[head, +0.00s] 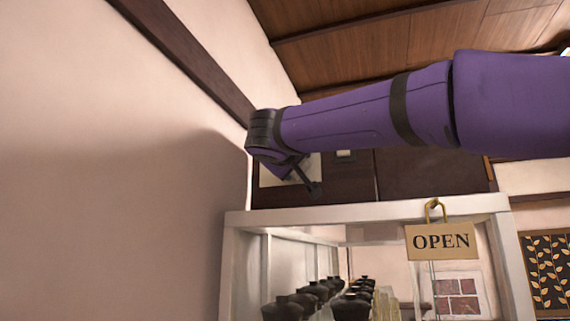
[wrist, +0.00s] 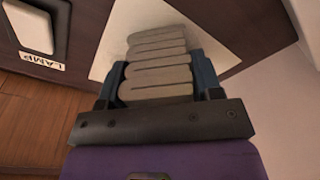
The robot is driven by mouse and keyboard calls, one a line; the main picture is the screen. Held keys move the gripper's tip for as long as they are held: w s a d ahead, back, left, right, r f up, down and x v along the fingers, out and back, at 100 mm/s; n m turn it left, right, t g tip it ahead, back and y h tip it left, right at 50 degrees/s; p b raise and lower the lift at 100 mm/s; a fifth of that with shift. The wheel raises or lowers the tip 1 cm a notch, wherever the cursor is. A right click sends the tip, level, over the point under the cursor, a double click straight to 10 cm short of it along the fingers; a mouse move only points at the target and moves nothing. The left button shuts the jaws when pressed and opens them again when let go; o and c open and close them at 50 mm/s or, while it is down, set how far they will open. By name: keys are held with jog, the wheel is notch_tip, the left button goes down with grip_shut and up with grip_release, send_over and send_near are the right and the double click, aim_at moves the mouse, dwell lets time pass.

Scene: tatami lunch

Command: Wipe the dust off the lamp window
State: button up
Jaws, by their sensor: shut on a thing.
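The lamp window, a pale panel set in dark wood, shows in the wrist view (wrist: 212,45) and partly behind my gripper in the head view (head: 270,178). My gripper (wrist: 160,80) is shut on a folded grey-beige cloth (wrist: 157,72), with a finger on each side of it. The cloth lies over the window in the wrist view; I cannot tell whether it touches. A faint greyish patch shows on the panel beside the cloth; the part behind the cloth is hidden. In the head view my gripper (head: 306,180) is small and dark, in front of the window.
A pale switch (wrist: 28,25) with a LAMP label (wrist: 40,61) is left of the window. Below stands a white-framed cabinet (head: 370,211) with several dark pots (head: 350,305) and an OPEN sign (head: 440,241). A plain wall (head: 110,180) is close on the left.

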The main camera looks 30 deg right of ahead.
jog(key=shift+s+d, duration=1.55)
jog(key=shift+d, duration=0.15)
jog(key=shift+w+a+r, duration=0.9)
jog(key=shift+w+a, duration=2.95)
jog(key=shift+a, duration=0.15)
jog(key=shift+s+d+r, duration=1.85)
jog(key=shift+s+d, duration=2)
jog(key=shift+d, duration=0.1)
jog(key=w+a, duration=0.7)
jog(key=a, duration=0.1)
jog(key=shift+w, duration=0.35)
